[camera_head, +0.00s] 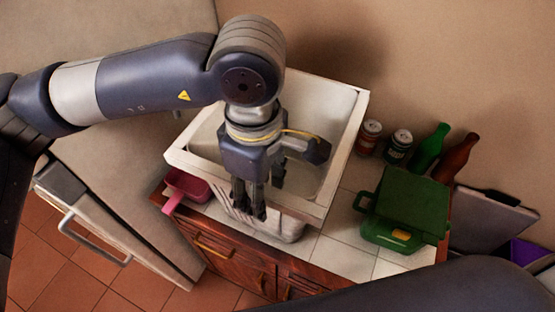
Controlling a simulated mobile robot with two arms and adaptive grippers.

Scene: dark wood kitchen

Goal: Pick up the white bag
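A pale white object with thin dark stripes, which looks like the white bag (290,231), lies at the front edge of the white sink (352,110), low in the middle of the head view. My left gripper (262,200) points down over the sink's front side, with its dark fingers apart. The fingers overlap the upper left of the bag in the picture and hide part of it. I cannot tell whether they touch it. My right gripper is not in view; only a dark part of my arm shows at the lower right.
A pink container (187,187) stands left of the bag. A green box (400,215), two cans (369,137), a green bottle (428,148) and a red-brown bottle (455,158) stand to the right. Some white tile (342,255) is bare. Wooden drawers (235,262) are below.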

